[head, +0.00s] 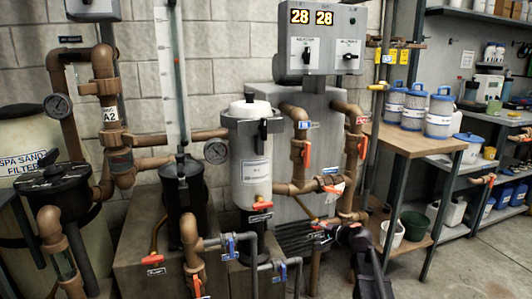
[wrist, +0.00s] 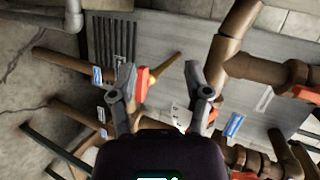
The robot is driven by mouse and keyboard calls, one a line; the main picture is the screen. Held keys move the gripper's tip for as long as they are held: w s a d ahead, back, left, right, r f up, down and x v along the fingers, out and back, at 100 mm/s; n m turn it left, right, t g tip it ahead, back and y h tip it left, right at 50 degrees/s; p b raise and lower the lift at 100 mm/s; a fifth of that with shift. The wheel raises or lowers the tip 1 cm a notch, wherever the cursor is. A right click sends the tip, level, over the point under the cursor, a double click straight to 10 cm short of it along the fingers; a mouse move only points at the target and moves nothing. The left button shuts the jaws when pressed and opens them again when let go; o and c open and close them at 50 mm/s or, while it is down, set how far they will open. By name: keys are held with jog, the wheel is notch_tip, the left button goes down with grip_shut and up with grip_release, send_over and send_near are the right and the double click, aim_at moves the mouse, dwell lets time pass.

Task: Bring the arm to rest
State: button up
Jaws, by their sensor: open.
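My gripper (wrist: 160,72) is open in the wrist view, with its two grey fingers apart and nothing held between them. A red valve handle (wrist: 142,84) shows close beside the left finger, and I cannot tell whether they touch. In the head view my dark arm comes up from the bottom edge right of centre, and my gripper (head: 326,230) points left among the low brown pipes, in front of the grey heater cabinet (head: 312,115). The fingertips are small and hard to make out there.
Brown pipes with red handles (head: 332,189) crowd around the gripper. A white filter canister (head: 250,160) and a black strainer pot (head: 184,200) stand to the left. A wooden bench (head: 415,143) with blue-and-white tubs (head: 413,108) stands right. Open floor (head: 475,265) lies at the lower right.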

jog(key=s+a+f+n+g+h+p, duration=0.1)
jog(key=s+a+f+n+g, duration=0.15)
jog(key=s, duration=0.45)
jog(key=s+a+f+n+g+h, duration=0.2)
jog(key=s+f+n+g, duration=0.2)
jog(key=s, duration=0.3)
jog(key=s+d+f+n+g+h+p, duration=0.1)
jog(key=s+d+n+g+h+p, duration=0.25)
jog(key=s, duration=1.15)
notch_tip(320, 180, up, 37)
jog(key=h+p, duration=0.1)
jog(key=p, duration=3.5)
jog(key=shift+w+a+g+h, duration=0.2)
jog(key=shift+w+g+h, duration=0.1)
jog(key=shift+h, duration=0.05)
jog(key=shift+f, duration=0.1)
